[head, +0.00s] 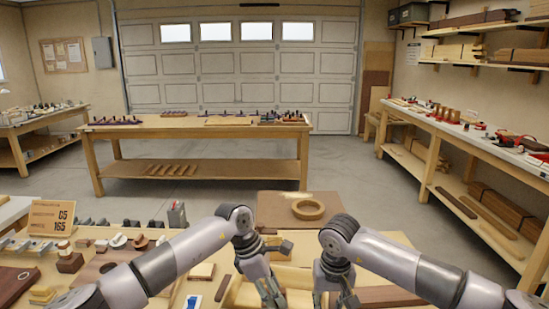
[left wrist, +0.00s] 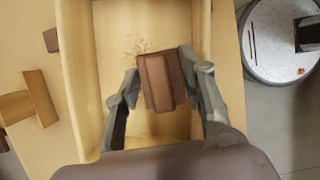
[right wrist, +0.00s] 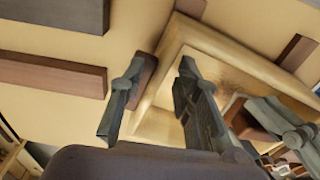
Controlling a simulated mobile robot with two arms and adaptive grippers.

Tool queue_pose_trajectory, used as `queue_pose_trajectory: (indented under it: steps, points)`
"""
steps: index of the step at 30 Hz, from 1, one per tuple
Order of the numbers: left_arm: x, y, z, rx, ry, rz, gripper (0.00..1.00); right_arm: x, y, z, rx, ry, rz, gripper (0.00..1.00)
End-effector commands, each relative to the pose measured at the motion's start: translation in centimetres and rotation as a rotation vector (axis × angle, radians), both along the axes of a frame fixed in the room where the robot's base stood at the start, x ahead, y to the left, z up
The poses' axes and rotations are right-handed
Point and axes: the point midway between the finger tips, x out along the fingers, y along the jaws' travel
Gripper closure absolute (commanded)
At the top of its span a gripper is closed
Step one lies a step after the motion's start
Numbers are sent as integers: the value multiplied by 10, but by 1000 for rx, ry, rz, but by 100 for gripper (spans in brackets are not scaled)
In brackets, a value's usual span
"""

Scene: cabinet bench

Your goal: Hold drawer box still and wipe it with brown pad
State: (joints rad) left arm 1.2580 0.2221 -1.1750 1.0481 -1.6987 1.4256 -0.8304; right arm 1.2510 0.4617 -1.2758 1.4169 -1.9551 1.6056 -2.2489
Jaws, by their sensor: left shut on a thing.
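The drawer box (left wrist: 80,75) is a light wooden open box; in the head view its wall (head: 238,292) shows low in the middle. My left gripper (left wrist: 158,92) is shut on the brown pad (left wrist: 160,82), inside the box's walls. Dark specks (left wrist: 133,44) lie on the box floor beside the pad. The right wrist view also shows the pad (right wrist: 243,120) and my left gripper (right wrist: 290,118). My right gripper (right wrist: 155,105) is open, its fingers apart near the box's wall (right wrist: 165,75); contact cannot be told. The grippers partly hide the box in the head view.
Brown wooden blocks (right wrist: 50,75) lie on the bench around the box. A wooden ring (head: 308,209) sits on a board beyond it. Several small tools and blocks crowd the bench's left side, with a sign (head: 52,219) standing there.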

Motion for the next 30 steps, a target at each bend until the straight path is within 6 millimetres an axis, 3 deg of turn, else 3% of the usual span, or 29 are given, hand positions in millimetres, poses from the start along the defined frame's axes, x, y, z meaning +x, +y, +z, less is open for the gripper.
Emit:
queue_pose_trajectory:
  steps: [3, 13, 30]
  points:
    - [-1, -5, -25, -1, 2, -3, 98, 0, 0, 0, 0, 0, 0, 70]
    - [2, -39, -61, 0, 1, -3, 98, 0, 0, 0, 0, 0, 0, 70]
    - [3, 36, -60, 1, 1, 0, 98, 0, 0, 0, 0, 0, 0, 70]
